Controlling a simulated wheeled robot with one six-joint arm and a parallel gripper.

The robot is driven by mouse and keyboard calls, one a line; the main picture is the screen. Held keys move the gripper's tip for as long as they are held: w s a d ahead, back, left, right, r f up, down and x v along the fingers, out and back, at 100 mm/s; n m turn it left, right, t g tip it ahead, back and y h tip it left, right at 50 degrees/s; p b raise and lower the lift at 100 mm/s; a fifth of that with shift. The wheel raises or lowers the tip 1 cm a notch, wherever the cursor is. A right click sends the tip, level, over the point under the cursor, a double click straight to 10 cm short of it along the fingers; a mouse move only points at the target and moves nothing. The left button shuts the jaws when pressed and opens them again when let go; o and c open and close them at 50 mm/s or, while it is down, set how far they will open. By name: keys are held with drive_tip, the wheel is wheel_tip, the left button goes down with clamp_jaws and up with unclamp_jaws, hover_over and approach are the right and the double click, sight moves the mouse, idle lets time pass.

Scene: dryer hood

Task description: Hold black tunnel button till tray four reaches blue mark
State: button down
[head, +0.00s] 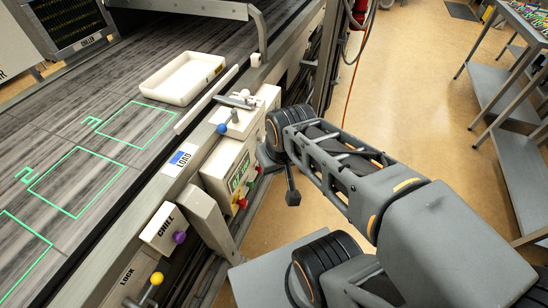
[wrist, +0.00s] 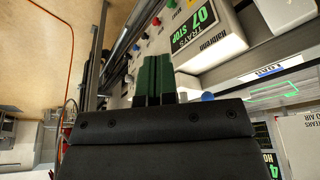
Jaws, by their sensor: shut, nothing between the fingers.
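My gripper (wrist: 155,62) shows in the wrist view with its two green fingers together and nothing between them. Its fingertips point towards a row of coloured buttons on the pale control panel (wrist: 236,32); I cannot tell whether they touch it. In the head view my arm reaches to the panel's right side and the fingers cannot be made out. A blue and white LOAD label (head: 181,158) is on the belt's near rail.
Green outlines marked 2 (head: 77,182) and 3 (head: 137,124) lie on the belt. The CHILL box with a purple knob (head: 179,237) and a yellow-knobbed lever (head: 156,279) stand along the rail. A grey shelf unit (head: 509,75) is at right, with open floor between.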

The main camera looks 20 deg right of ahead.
drive_tip(key=w+d+f+m+y+b, duration=0.1)
drive_tip(key=w+f+m+y+b, duration=0.15)
drive_tip(key=f+b, duration=0.4)
drive_tip(key=w+d+f+m+g+y+b, duration=0.1)
drive_tip(key=w+f+y+b, duration=0.3)
drive_tip(key=f+b, duration=0.25)
drive_tip(key=w+d+f+m+y+b, duration=0.1)
drive_tip(key=w+d+f+y+b, duration=0.15)
drive_tip(key=f+b, duration=0.45)
drive_tip(key=w+d+f+m+t+y+b, duration=0.1)
drive_tip(key=w+d+f+t+b, duration=0.3)
drive_tip(key=d, duration=0.4)
drive_tip(key=w+d+f+m+t+y+b, duration=0.2)
drive_tip(key=w+d+f+m+t+b, duration=0.1)
drive_tip(key=d+f+t+b, duration=0.3)
wheel_tip(320, 180, down, 3)
drive_tip(key=d, duration=0.3)
drive_tip(key=shift+w+y, duration=0.3)
drive_tip(key=shift+w, duration=0.05)
drive_tip(key=shift+w+a+r+m, duration=0.1)
drive_tip(key=shift+a+m, duration=0.05)
drive_tip(key=shift+m, duration=0.1)
drive_tip(key=b+x, duration=0.3)
drive_tip(key=x, duration=1)
drive_tip(key=shift+w+a+b, duration=0.25)
drive_tip(key=shift+w+b, duration=0.05)
